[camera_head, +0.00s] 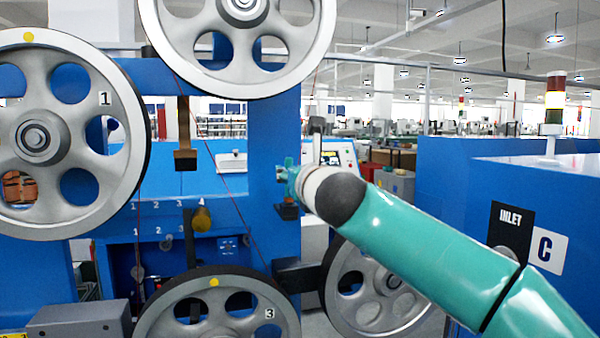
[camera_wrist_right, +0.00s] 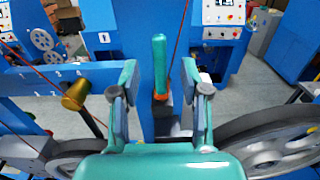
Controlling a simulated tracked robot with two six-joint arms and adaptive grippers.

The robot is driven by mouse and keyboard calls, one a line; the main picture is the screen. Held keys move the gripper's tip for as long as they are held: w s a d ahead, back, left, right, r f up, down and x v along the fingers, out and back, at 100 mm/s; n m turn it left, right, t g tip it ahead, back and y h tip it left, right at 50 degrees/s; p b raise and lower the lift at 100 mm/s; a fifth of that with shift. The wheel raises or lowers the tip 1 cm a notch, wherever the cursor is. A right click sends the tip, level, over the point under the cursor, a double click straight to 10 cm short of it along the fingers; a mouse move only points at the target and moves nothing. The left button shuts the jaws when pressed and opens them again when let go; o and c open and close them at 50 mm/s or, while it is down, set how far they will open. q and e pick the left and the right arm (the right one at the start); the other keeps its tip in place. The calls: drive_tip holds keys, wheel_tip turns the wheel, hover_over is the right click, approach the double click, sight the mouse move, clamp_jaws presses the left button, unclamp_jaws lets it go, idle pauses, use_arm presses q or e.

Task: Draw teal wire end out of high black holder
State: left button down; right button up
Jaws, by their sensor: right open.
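The teal wire end (camera_wrist_right: 159,62) stands upright in the right wrist view, with an orange band at its foot. A dark holder (camera_wrist_right: 160,108) is below that band; the high black holder (camera_head: 288,212) also shows in the head view on the blue frame. My right gripper (camera_wrist_right: 159,72) is open, one finger on each side of the teal wire end, with visible gaps. In the head view my right gripper (camera_head: 287,178) is small, just above the holder, and I cannot tell the teal wire end apart there. My left gripper is not in view.
Large grey pulleys surround the spot: wheel 1 (camera_head: 88,190), an upper wheel (camera_head: 205,35), wheel 3 (camera_head: 165,325) and a lower right wheel (camera_head: 410,312). A thin red wire (camera_wrist_right: 183,30) runs close by.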

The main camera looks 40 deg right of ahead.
sight(289, 204)
drive_tip(key=shift+p+x, duration=1.2)
drive_tip(key=shift+x, duration=1.55)
clamp_jaws()
